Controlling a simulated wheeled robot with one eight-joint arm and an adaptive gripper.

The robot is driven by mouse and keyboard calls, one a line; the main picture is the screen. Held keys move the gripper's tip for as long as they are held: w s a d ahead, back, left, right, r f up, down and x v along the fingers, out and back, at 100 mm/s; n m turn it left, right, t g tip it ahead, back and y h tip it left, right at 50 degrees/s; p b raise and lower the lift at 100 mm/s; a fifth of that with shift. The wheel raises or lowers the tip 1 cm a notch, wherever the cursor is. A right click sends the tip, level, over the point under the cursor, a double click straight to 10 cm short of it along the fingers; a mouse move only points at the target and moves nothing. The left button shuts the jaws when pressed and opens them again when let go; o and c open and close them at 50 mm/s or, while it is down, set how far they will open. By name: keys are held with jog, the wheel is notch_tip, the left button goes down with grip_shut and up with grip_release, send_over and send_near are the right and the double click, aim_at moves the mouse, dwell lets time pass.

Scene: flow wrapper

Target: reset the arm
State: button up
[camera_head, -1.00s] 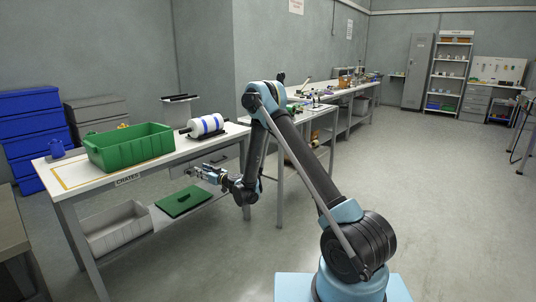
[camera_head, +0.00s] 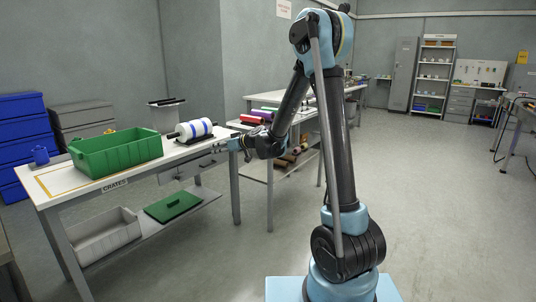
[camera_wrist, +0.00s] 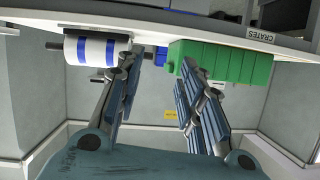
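My arm rises from its light-blue base and bends over at the top, with the forearm coming down to the left. My gripper (camera_head: 234,145) is just off the right end of the crate table (camera_head: 60,197) in the head view. In the wrist view my gripper (camera_wrist: 157,100) has its two fingers spread well apart, with nothing between them. The green crate (camera_head: 118,153) and the white roll with blue bands (camera_head: 194,129) stand on the table. The roll (camera_wrist: 97,50) and the crate (camera_wrist: 220,62) show beyond the fingers in the wrist view.
A grey bin (camera_head: 103,236) and a green lid (camera_head: 172,206) lie on the lower shelf. A second bench (camera_head: 262,165) with coloured rolls runs behind my arm. The floor at right is open.

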jog(key=s+d+r+m+g+h, duration=0.25)
jog(key=s+d+h, duration=0.25)
jog(key=s+d, duration=1.4)
jog(key=s+d+f+m+g+h, duration=0.1)
jog(key=s+d+f+m+h, duration=0.2)
jog(key=s+d, duration=0.8)
jog(key=s+d+f+m+g+h, duration=0.1)
jog(key=s+d+f+m+h, duration=0.2)
jog(key=s+d+f, duration=0.5)
jog(key=s+d+m, duration=0.1)
jog(key=s+d, duration=0.2)
jog(key=s, duration=0.2)
jog(key=shift+m+g+h, duration=0.35)
jog(key=shift+h, duration=0.05)
jog(key=shift+d, duration=0.1)
jog(key=shift+w+f, duration=0.2)
jog(key=shift+w, duration=0.2)
